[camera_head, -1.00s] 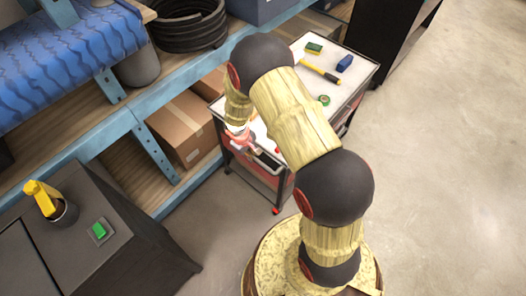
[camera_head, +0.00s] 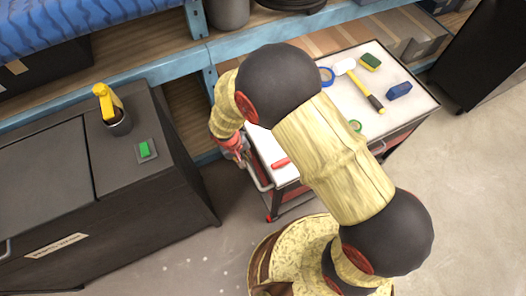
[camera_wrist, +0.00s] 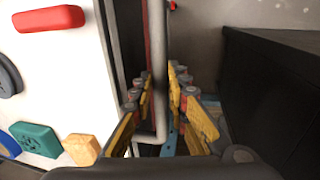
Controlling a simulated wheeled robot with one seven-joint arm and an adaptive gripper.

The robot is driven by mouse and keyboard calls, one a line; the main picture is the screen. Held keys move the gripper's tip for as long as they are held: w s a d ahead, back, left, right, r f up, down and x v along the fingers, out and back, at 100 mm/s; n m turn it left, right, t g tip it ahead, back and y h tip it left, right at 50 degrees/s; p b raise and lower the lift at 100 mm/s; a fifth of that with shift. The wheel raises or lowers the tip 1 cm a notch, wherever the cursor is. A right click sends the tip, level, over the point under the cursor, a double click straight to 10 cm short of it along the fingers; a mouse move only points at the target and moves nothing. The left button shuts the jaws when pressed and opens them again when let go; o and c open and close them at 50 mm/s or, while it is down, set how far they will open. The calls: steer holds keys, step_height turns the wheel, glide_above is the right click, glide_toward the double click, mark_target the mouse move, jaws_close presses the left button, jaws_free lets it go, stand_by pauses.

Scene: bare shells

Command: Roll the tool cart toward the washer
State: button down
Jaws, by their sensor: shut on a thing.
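The tool cart (camera_head: 354,122) has a white top and red parts below, and stands right of centre in the head view. In the wrist view its white top (camera_wrist: 62,90) fills the left side. My gripper (camera_wrist: 157,98) is shut on the cart's grey bar handle (camera_wrist: 158,45), which runs between its fingers. In the head view the gripper (camera_head: 234,151) is at the cart's left end, partly hidden by my arm. The washer (camera_head: 62,205) is a dark box with a label, at the left, a short gap from the cart. A dark wall, probably the washer (camera_wrist: 275,85), shows right in the wrist view.
A blue-framed shelf (camera_head: 265,42) runs behind the cart and washer. A black cabinet (camera_head: 483,62) stands at the far right. A sponge (camera_head: 370,62), a hammer (camera_head: 362,88) and other small items lie on the cart. Grey floor (camera_head: 480,190) is clear at the right.

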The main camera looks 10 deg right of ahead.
steer(key=s+a, duration=0.3)
steer(key=a, duration=0.5)
steer(key=shift+s+a+b, duration=0.15)
steer(key=shift+a+b, duration=0.15)
steer(key=shift+a, duration=0.1)
steer(key=c, duration=1.7)
jaws_free()
steer(key=r, duration=0.4)
steer(key=a+r, duration=0.1)
steer(key=r, duration=0.2)
steer(key=a+r, duration=0.1)
steer(key=r, duration=0.3)
steer(key=shift+s+a+r, duration=0.1)
steer(key=shift+s+r, duration=0.25)
steer(key=shift+c, duration=0.2)
